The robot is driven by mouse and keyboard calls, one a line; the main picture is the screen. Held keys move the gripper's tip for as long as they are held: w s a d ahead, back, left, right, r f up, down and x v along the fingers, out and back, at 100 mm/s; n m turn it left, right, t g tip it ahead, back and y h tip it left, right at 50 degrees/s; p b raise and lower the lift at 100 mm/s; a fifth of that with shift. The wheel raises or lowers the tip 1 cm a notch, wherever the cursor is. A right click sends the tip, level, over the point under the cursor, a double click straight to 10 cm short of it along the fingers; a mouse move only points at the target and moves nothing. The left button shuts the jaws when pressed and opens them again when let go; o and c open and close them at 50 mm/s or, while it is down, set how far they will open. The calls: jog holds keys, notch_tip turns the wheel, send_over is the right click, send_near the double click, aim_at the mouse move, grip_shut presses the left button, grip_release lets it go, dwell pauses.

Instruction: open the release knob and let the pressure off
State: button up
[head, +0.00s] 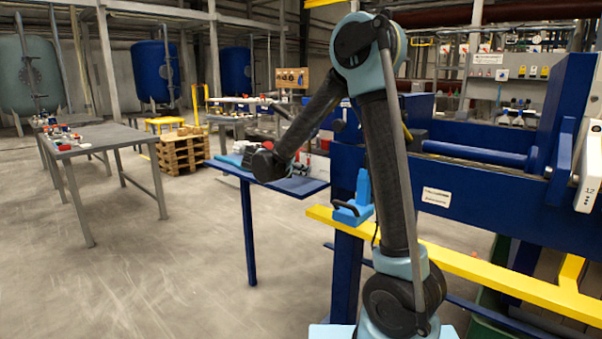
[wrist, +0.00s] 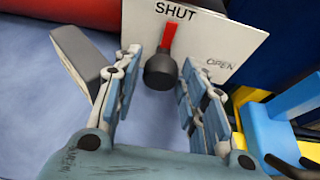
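The release knob (wrist: 160,72) is a round black knob with a red pointer on a white plate (wrist: 215,38) in the wrist view. The plate reads SHUT at the top and OPEN at the lower right. The red pointer (wrist: 167,38) points up towards SHUT. My gripper (wrist: 160,64) is open, with one finger on each side of the knob and visible gaps between them. In the head view my arm reaches down over a small blue table (head: 285,187); the knob and plate cannot be made out there.
A dark grey block (wrist: 82,60) stands left of my left finger, and a red rounded thing (wrist: 75,12) lies behind. A blue bracket with a dark handle (wrist: 270,135) is close on the right. The blue press frame (head: 470,205) and yellow rail (head: 480,268) stand right of the table.

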jog(key=shift+w+d+f, duration=0.15)
jog(key=shift+w+d, duration=0.05)
jog(key=shift+w, duration=0.05)
jog(key=shift+c, duration=0.4)
jog(key=c, duration=0.7)
